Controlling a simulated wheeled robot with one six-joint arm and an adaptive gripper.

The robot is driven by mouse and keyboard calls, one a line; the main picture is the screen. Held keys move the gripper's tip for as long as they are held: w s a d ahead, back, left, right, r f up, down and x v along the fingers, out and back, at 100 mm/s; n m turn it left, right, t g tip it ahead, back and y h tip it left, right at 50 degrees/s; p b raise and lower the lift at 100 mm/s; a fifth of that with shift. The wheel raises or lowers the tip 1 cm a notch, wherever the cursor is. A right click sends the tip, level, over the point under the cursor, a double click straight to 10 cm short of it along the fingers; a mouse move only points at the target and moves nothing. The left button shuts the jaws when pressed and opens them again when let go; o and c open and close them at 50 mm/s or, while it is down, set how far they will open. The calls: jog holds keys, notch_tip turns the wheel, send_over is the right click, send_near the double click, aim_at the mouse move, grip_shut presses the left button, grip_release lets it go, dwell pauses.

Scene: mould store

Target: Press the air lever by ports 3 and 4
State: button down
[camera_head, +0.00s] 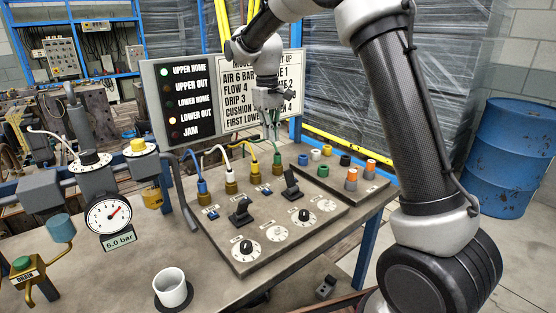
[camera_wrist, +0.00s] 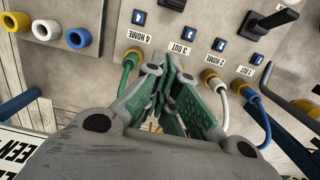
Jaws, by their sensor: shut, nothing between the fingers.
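The panel (camera_head: 262,222) carries four hose ports, labelled 1 OUT, 2 HOME, 3 OUT and 4 HOME in the wrist view. The black air lever by ports 3 and 4 (camera_head: 291,184) stands tilted on the panel, behind the right dial. A second black lever (camera_head: 241,211) stands by ports 1 and 2; it also shows in the wrist view (camera_wrist: 272,20). My gripper (camera_head: 270,128) is shut and empty, above the back of the panel near the yellow and green hoses. In the wrist view its fingers (camera_wrist: 176,68) point toward ports 3 and 4 and partly hide the yellow hose.
A lamp board (camera_head: 185,100) and a text board stand behind the panel; LOWER OUT and UPPER HOME are lit. A gauge (camera_head: 109,215) reads 6.0 bar. A white cup (camera_head: 172,287) stands at the front. Coloured plugs (camera_head: 351,180) sit at right. A blue barrel (camera_head: 507,155) stands beyond.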

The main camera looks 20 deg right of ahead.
aim_at(291, 182)
jog(key=f, duration=0.6)
jog(key=s+f, duration=0.1)
jog(key=f, duration=0.2)
jog(key=shift+d+f, duration=0.2)
jog(key=shift+f, duration=0.05)
jog(key=shift+s+d, duration=0.15)
jog(key=shift+s, duration=0.05)
jog(key=shift+s+d+r, duration=0.2)
jog(key=shift+s, duration=0.3)
jog(key=shift+s+d+r, duration=0.15)
jog(key=shift+s+r, duration=0.1)
jog(key=shift+s, duration=0.2)
jog(key=shift+s+d+r, duration=0.2)
jog(key=shift+s, duration=0.3)
jog(key=shift+s+r+t, duration=0.2)
jog(key=shift+t, duration=0.2)
